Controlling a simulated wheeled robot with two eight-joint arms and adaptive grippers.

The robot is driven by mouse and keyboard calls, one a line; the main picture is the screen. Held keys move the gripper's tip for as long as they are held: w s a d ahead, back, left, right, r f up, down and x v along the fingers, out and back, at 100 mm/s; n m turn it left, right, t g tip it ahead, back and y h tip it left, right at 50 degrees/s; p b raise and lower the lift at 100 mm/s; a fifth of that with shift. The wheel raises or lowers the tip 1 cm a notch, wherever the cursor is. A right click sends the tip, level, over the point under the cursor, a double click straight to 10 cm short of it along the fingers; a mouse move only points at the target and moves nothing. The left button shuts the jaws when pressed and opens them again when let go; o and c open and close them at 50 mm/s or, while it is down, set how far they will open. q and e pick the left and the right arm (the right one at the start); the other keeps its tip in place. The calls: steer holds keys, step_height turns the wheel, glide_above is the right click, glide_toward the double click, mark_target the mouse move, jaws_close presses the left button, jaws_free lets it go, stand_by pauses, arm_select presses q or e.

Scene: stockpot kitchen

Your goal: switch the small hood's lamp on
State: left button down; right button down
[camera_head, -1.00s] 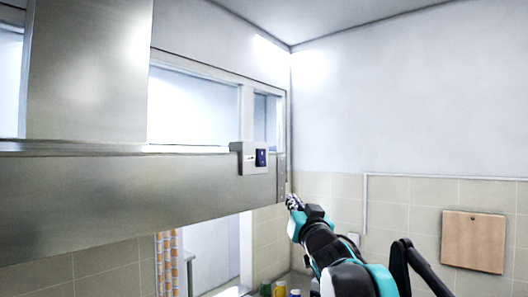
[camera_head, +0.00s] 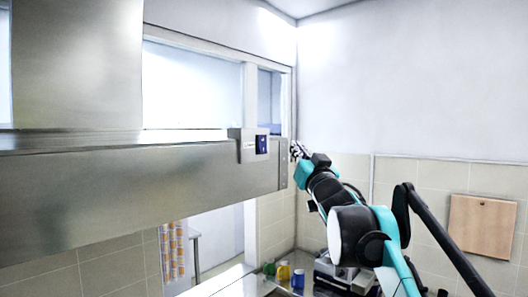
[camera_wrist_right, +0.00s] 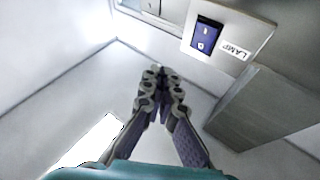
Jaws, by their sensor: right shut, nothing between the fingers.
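The steel hood (camera_head: 130,190) spans the left of the head view. A pale switch box (camera_head: 242,150) sits on its front near the right end, with a dark blue rocker switch (camera_head: 262,144). In the right wrist view the rocker (camera_wrist_right: 205,37) shows at upper right, beside a label reading LAMP (camera_wrist_right: 235,50). My right gripper (camera_head: 297,150) is at about the switch's height, just right of the hood's end. In the wrist view its fingertips (camera_wrist_right: 158,72) are together and empty, visibly apart from the rocker in the picture. My left gripper is not in view.
Below the hood are yellow (camera_head: 284,271) and blue (camera_head: 298,279) containers on the counter. A wooden board (camera_head: 482,226) hangs on the tiled wall at right. The wall above the tiles is bare.

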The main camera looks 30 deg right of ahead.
glide_toward(267, 145)
steer(key=w+d+r, duration=0.2)
steer(key=w+r, duration=0.1)
steer(key=shift+w+a+f, duration=0.3)
steer(key=shift+w, duration=0.25)
stand_by(1.0)
steer(key=shift+w+a+p, duration=0.15)
steer(key=shift+w+p, duration=0.25)
steer(key=shift+p, duration=0.05)
steer(key=shift+w+a, duration=0.15)
steer(key=shift+w, duration=0.2)
stand_by(0.6)
steer(key=shift+s, duration=0.15)
steer(key=shift+s+d, duration=0.3)
steer(key=shift+s, duration=0.4)
